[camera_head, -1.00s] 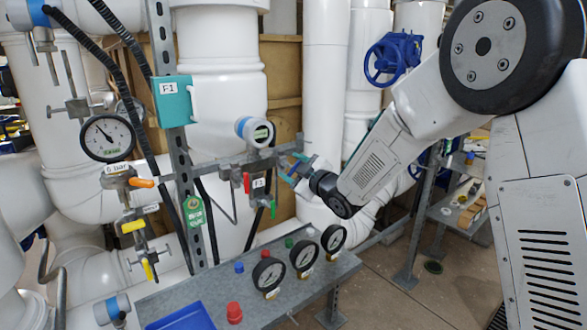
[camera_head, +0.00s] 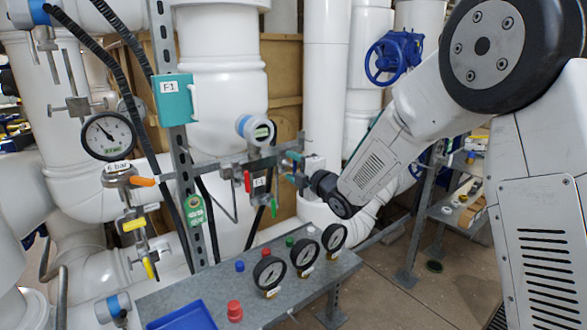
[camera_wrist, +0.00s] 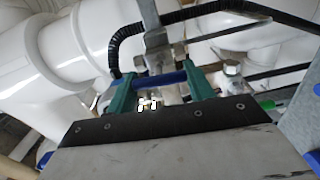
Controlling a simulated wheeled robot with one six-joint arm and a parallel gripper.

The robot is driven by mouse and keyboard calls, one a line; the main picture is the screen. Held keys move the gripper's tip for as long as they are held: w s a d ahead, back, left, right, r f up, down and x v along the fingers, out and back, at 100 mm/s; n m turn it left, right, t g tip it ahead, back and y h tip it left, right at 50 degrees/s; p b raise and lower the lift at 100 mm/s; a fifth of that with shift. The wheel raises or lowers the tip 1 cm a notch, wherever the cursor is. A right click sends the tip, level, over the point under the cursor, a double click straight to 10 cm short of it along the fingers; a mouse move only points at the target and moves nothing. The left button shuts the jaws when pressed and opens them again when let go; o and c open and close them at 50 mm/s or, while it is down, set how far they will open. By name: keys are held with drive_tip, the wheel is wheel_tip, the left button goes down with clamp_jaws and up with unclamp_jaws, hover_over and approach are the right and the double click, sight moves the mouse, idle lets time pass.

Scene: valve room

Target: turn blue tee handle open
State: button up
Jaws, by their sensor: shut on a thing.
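The blue tee handle (camera_wrist: 160,79) shows in the wrist view as a blue bar lying across between my two green fingers, below a grey metal fitting (camera_wrist: 160,52). My gripper (camera_wrist: 160,86) is shut on this bar, with a finger near each end. In the head view, my gripper (camera_head: 295,168) reaches from the right to the metal pipework beside the upright post. There the fingers and wrist hide most of the handle.
Red and green handles (camera_head: 248,181) sit just left of my gripper. A grey shelf (camera_head: 205,283) below carries gauges (camera_head: 304,254), coloured caps and a blue tray (camera_head: 182,316). Black hoses (camera_wrist: 235,8) cross near the wrist. White pipes stand behind.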

drive_tip(key=shift+f+n, duration=0.1)
drive_tip(key=shift+n, duration=0.3)
drive_tip(key=o, duration=1)
drive_tip(key=shift+s, duration=0.1)
drive_tip(key=v, duration=0.7)
drive_tip(key=shift+s+d, duration=0.25)
drive_tip(key=shift+s, duration=0.05)
